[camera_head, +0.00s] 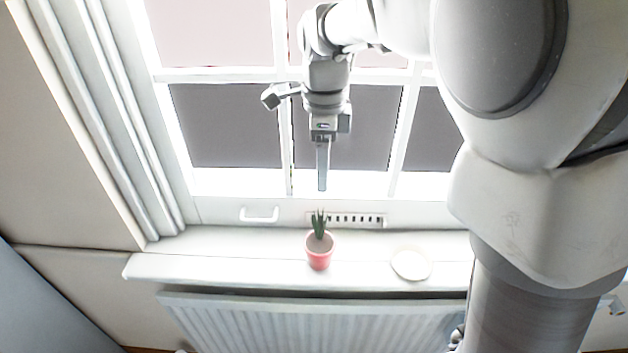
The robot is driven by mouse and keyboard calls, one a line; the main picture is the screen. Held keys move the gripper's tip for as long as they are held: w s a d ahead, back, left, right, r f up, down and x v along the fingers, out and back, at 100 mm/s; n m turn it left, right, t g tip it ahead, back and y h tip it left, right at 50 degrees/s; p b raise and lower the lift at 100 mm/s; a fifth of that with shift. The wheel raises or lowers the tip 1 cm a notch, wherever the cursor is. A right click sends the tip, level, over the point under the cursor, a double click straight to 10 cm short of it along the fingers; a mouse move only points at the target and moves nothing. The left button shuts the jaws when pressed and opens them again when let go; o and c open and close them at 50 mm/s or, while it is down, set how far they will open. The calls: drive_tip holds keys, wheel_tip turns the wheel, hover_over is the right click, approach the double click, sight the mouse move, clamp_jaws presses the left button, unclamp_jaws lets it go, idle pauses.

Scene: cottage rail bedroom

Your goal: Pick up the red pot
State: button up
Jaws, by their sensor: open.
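The red pot (319,254) stands upright on the white window sill, with a small green spiky plant growing out of it. My gripper (323,184) hangs above the pot, pointing down, in front of the window. It is apart from the pot and plant, with nothing seen between its fingers. The fingers overlap in this view, so the gap between them is hidden.
A round white dish (411,264) lies on the window sill (220,268) right of the pot. A radiator (310,322) is below the sill. The window with its handle (259,214) rises behind. The sill left of the pot is clear.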

sight(320, 227)
wheel_tip(320, 227, down, 11)
drive_tip(key=shift+f+b, duration=0.1)
drive_tip(key=shift+b, duration=0.4)
drive_tip(key=shift+w+a+f, duration=0.1)
drive_tip(key=shift+f, duration=1.35)
drive_tip(key=shift+w+a+f, duration=0.1)
drive_tip(key=shift+f, duration=1.35)
drive_tip(key=shift+s, duration=0.1)
drive_tip(key=shift+c, duration=0.3)
clamp_jaws()
